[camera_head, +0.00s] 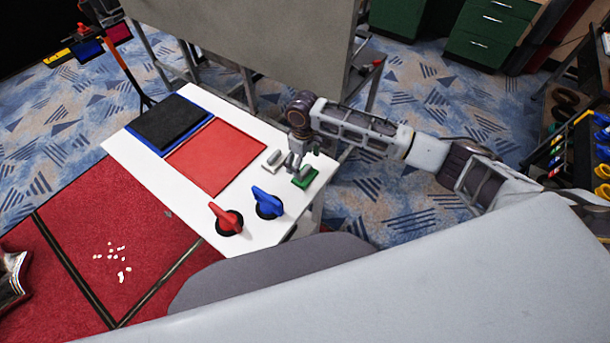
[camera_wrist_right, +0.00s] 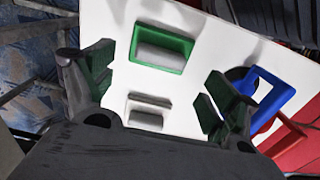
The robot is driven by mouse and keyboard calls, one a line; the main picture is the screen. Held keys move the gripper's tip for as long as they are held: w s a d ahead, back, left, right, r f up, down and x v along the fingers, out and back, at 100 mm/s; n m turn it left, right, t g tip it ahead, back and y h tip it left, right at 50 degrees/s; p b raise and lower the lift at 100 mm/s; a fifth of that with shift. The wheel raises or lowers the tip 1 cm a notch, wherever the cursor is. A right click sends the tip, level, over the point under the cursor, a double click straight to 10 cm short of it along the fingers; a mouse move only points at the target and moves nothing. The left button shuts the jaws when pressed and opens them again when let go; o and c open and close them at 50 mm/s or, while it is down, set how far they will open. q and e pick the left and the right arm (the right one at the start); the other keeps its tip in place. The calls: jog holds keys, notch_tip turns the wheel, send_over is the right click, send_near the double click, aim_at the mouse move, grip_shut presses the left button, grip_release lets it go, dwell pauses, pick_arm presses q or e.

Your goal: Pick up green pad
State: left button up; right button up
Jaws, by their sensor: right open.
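The green pad (camera_head: 305,179) is a small block with a green rim on the white table's right edge. In the right wrist view the green pad (camera_wrist_right: 181,64) shows a grey-white middle and lies ahead of the fingers, toward the top. My right gripper (camera_head: 296,164) is above the table, close beside the green pad. In the wrist view my right gripper (camera_wrist_right: 160,85) has its two fingers wide apart, with nothing held between them. A white pad (camera_wrist_right: 146,117) lies between the fingers, nearer the palm.
The white table (camera_head: 145,172) bears a black panel (camera_head: 170,122), a red panel (camera_head: 216,155), a red knob (camera_head: 227,218) and a blue knob (camera_head: 267,203). A grey panel (camera_head: 250,35) on a frame stands behind. A grey surface (camera_head: 420,270) fills the front.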

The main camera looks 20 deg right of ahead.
aim_at(305, 170)
dwell(0.3)
jog(key=shift+s+d+f, duration=0.15)
jog(key=shift+f, duration=1.15)
jog(key=shift+s+d+f, duration=0.1)
jog(key=shift+f, duration=1.2)
jog(key=c, duration=1.1)
jog(key=shift+r, duration=0.1)
jog(key=shift+r, duration=4.95)
